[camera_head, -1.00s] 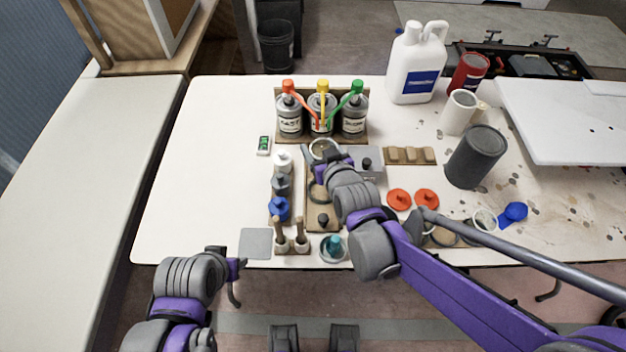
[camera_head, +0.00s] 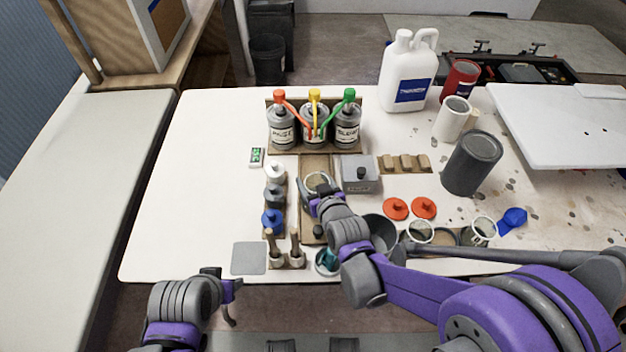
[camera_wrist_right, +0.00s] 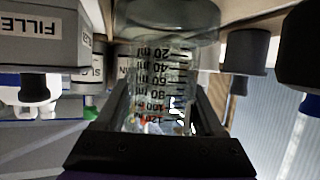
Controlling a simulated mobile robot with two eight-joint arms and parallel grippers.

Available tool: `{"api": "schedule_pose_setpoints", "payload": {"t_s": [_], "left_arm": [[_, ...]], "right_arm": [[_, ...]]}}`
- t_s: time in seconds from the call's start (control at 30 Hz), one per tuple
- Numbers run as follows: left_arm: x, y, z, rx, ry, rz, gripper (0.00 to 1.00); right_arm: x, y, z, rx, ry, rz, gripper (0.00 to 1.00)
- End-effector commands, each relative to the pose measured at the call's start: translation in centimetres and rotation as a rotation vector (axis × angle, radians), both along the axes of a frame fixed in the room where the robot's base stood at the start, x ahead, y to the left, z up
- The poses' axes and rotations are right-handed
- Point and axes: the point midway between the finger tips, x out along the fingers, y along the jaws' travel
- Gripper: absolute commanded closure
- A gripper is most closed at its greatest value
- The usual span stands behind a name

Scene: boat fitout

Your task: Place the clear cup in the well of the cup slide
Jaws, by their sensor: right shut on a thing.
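The clear cup (camera_head: 318,181) is between the fingers of my right gripper (camera_head: 310,200), over the far part of the brown wooden cup slide (camera_head: 314,163). In the right wrist view the cup (camera_wrist_right: 165,65) shows printed ml marks, and my right gripper (camera_wrist_right: 160,115) is shut on its sides. The well is hidden behind the cup and gripper, and I cannot tell whether the cup touches the slide. My left gripper (camera_head: 230,298) is off the table's front edge, away from the cup; its jaw opening is unclear.
Pump cans (camera_head: 315,128) stand behind the slide. A grey box (camera_head: 360,174) is close on its right, and a row of capped bottles (camera_head: 273,196) close on its left. Other clear cups (camera_head: 483,230) are at front right. The table's left side is clear.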

Motion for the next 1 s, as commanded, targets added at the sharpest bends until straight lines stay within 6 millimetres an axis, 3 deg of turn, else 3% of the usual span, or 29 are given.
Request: {"api": "schedule_pose_setpoints", "payload": {"t_s": [0.4, 0.43, 0.57, 0.83, 1.0], "left_arm": [[0.0, 0.0, -1.1, 0.0, 0.003, 0.0, 0.5], [0.0, 0.0, -1.1, 0.0, 0.003, 0.0, 0.5], [0.0, 0.0, -1.0, 0.0, 0.003, 0.0, 0.5], [0.0, 0.0, -1.0, 0.0, 0.003, 0.0, 0.5], [0.0, 0.0, 0.4, 0.0, -0.001, 0.0, 0.5]], "right_arm": [[0.0, 0.0, -1.1, 0.0, 0.0, 0.0, 0.83], [0.0, 0.0, -1.0, 0.0, 0.0, 0.0, 0.26], [0.0, 0.0, -1.0, 0.0, 0.0, 0.0, 0.03], [0.0, 0.0, -0.9, 0.0, 0.0, 0.0, 0.0], [0.0, 0.0, 0.5, -0.001, -0.001, 0.0, 0.0]]}}
